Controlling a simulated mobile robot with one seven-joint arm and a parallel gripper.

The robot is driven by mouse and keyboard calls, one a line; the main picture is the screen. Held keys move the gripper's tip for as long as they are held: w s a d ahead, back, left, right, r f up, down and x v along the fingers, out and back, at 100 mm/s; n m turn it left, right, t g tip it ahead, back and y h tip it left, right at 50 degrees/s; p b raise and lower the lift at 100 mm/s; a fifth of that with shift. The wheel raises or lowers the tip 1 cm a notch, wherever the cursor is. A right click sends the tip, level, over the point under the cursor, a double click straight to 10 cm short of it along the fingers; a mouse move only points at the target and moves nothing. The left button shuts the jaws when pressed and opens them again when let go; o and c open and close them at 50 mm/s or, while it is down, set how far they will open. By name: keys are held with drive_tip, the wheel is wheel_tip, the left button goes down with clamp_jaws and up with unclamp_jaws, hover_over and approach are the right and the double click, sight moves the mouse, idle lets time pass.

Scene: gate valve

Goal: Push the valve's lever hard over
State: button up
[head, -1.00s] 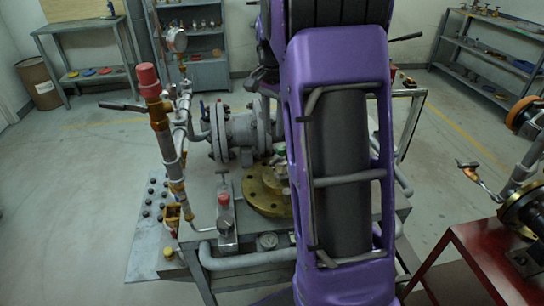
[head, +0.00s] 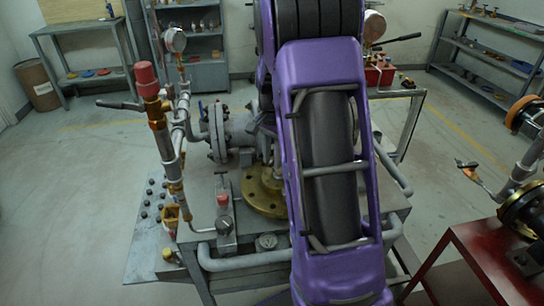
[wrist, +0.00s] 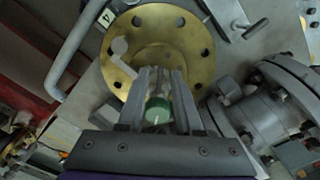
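The valve stands on a round brass flange (wrist: 198,62), which also shows in the head view (head: 256,203). In the wrist view the valve has a green cap (wrist: 158,108) and a pale grey lever-like piece with a rounded end (wrist: 121,48), reaching to the upper left over the flange. My gripper (wrist: 163,75) is over the valve, its two grey fingers apart, with the green cap and a silvery part seen between them. I cannot tell whether a finger touches the lever. In the head view my purple arm hides the gripper and most of the valve.
A pipe with a red cap (head: 147,79) stands on the bench's left, near a grey flanged pipe (head: 220,135). A small red-topped fitting (head: 224,204) stands left of the brass flange. A red table (head: 475,262) with another pipe assembly is at right.

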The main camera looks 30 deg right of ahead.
clamp_jaws()
drive_tip(key=shift+s+n, duration=0.1)
drive_tip(key=shift+n, duration=0.4)
drive_tip(key=shift+o, duration=0.9)
unclamp_jaws()
drive_tip(key=shift+r, duration=0.1)
wheel_tip(320, 180, up, 17)
drive_tip(key=shift+r+p, duration=0.15)
drive_tip(key=shift+p, duration=0.2)
